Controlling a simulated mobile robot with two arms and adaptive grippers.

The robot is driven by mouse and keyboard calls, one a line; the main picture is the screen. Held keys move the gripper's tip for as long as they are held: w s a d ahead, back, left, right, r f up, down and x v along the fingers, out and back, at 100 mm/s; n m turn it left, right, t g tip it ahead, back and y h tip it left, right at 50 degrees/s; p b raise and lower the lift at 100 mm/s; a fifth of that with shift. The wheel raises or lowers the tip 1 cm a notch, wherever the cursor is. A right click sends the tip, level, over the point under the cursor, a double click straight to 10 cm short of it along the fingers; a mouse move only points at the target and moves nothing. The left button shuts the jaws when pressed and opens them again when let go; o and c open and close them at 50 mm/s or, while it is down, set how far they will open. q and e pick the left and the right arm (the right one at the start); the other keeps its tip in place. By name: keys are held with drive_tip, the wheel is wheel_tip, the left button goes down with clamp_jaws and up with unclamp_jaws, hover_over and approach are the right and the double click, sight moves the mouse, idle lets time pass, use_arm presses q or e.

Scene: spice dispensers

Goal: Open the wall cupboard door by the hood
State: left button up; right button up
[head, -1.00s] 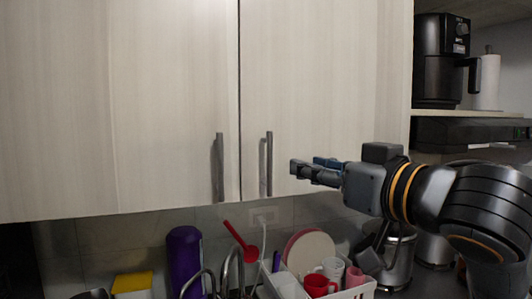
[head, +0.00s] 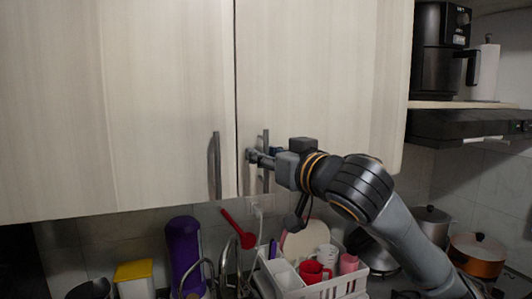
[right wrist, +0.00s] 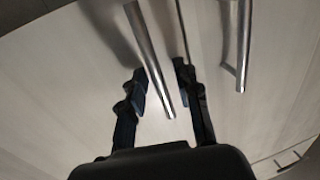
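The pale wood right cupboard door (head: 320,75), the one by the hood (head: 465,125), is closed. Its vertical metal handle (head: 266,183) is near the door's left edge. My right gripper (head: 257,156) is in front of this handle and covers its middle. In the right wrist view the fingers of the gripper (right wrist: 164,85) are apart, with the handle (right wrist: 152,60) between them and a gap on each side. My left gripper is not in view.
A closed left door (head: 110,100) with its own handle (head: 215,165) adjoins. Below are a white dish rack (head: 335,285) with cups, a purple bottle (head: 184,250) and a faucet. An air fryer (head: 438,55) stands above the hood.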

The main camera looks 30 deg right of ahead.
drive_tip(key=shift+s, duration=0.1)
clamp_jaws()
idle(0.4)
